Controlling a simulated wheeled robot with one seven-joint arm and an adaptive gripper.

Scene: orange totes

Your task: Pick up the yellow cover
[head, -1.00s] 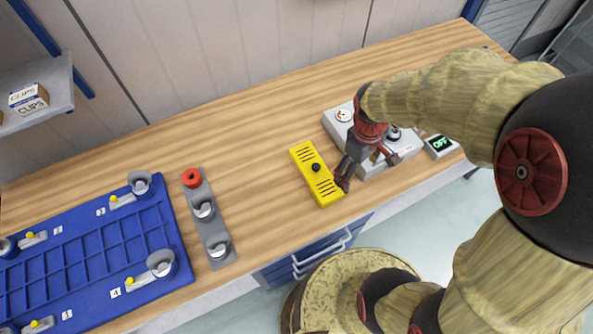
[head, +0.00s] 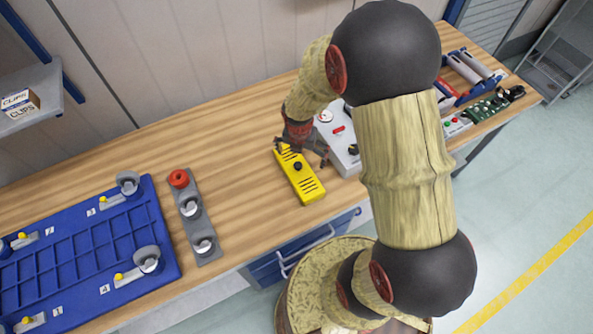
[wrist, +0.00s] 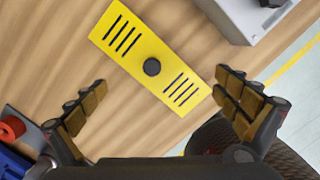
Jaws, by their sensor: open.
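The yellow cover (head: 303,184) lies flat on the wooden table, a slotted rectangular plate with a black knob (head: 297,166) in its middle. It also shows in the wrist view (wrist: 128,42), slanting from upper left to lower right, with the knob (wrist: 152,67) between and beyond my fingertips. My gripper (head: 302,154) is over the cover's far part in the head view. In the wrist view my gripper (wrist: 160,90) is open, its two fingers spread wide, with nothing held. The right fingertip appears close to the cover's lower right end; I cannot tell whether they touch.
A grey control box (head: 345,155) stands close to the cover's right, partly behind my arm. A grey strip with a red knob (head: 179,178) and a blue tray (head: 75,262) lie to the left. The table between strip and cover is clear.

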